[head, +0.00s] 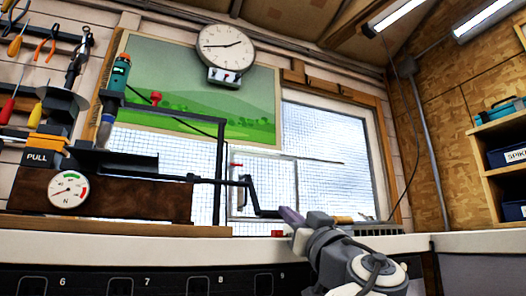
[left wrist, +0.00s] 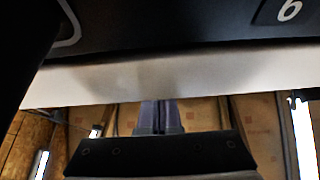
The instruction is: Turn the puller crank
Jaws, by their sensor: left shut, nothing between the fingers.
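The puller stands at left in the head view, on a dark wooden block (head: 110,197) with a PULL label and a dial gauge (head: 69,190). Its black crank (head: 250,196) sticks out to the right, with a bent arm that slopes down to a short level handle (head: 269,213). My left gripper (head: 291,217) is shut and empty, its tips close to the right end of that handle; I cannot tell whether they touch. The left wrist view shows its grey-purple fingers (left wrist: 160,116) together, and no crank. My right gripper is in neither view.
The white bench top (head: 400,242) runs along the front, above dark numbered drawers (head: 120,283). Small items, including a red block (head: 277,233), lie near my left gripper. Tools hang on the left wall. A shelf (head: 498,150) stands at right.

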